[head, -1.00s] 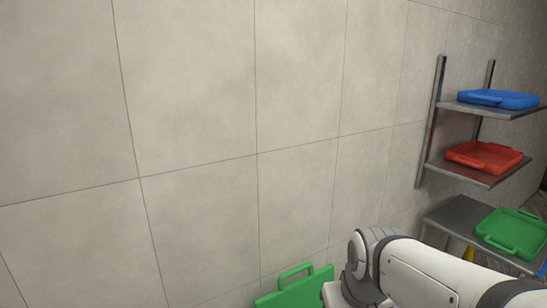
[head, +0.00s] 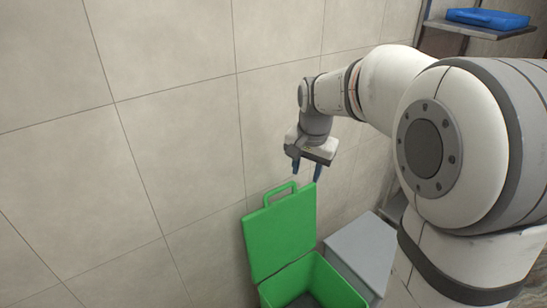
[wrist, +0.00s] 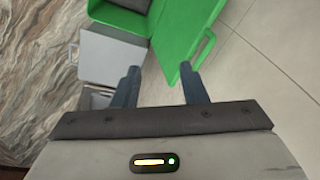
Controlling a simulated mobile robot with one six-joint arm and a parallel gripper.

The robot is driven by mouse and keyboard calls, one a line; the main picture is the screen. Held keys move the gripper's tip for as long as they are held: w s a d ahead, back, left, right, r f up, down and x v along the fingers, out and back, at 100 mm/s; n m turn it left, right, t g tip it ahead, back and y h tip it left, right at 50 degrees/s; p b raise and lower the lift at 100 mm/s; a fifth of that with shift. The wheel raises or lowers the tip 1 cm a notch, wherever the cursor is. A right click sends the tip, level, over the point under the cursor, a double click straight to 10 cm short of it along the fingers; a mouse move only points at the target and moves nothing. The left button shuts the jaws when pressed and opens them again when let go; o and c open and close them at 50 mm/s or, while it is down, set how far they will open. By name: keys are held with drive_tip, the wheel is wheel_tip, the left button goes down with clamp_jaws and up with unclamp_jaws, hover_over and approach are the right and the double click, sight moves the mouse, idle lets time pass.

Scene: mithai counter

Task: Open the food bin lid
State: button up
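The green food bin (head: 312,285) stands by the tiled wall, low in the head view. Its green lid (head: 281,233) stands upright at the wall side, with a loop handle (head: 281,193) on its top edge, so the bin is open. The wrist view shows the lid (wrist: 185,35), its handle and part of the bin (wrist: 122,20). My gripper (head: 306,174) is above the lid, near the handle and apart from it. Its two blue fingers are spread with nothing between them; they also show in the wrist view (wrist: 158,80).
A grey box (head: 362,248) stands right of the bin. A wall shelf at upper right holds a blue tray (head: 487,18). My arm hides much of the right side. The tiled wall (head: 165,130) is bare at left.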

drive_tip(key=w+a+f+m, duration=0.25)
drive_tip(key=w+f, duration=0.25)
drive_tip(key=w, duration=0.5)
drive_tip(key=m+g, duration=0.1)
drive_tip(key=m, duration=0.2)
approach(280, 187)
drive_tip(key=shift+f, duration=0.2)
drive_tip(key=shift+w+f+p, duration=0.2)
drive_tip(key=shift+f+p, duration=0.1)
drive_tip(key=shift+f, duration=0.3)
drive_tip(key=shift+w+a+f+p, duration=0.1)
drive_tip(key=shift+f+p, duration=0.35)
drive_tip(key=shift+f, duration=1.3)
drive_tip(key=shift+a+f+p, duration=0.1)
drive_tip(key=shift+f+p, duration=0.3)
drive_tip(key=shift+f, duration=1.4)
clamp_jaws()
drive_tip(key=shift+d, duration=0.1)
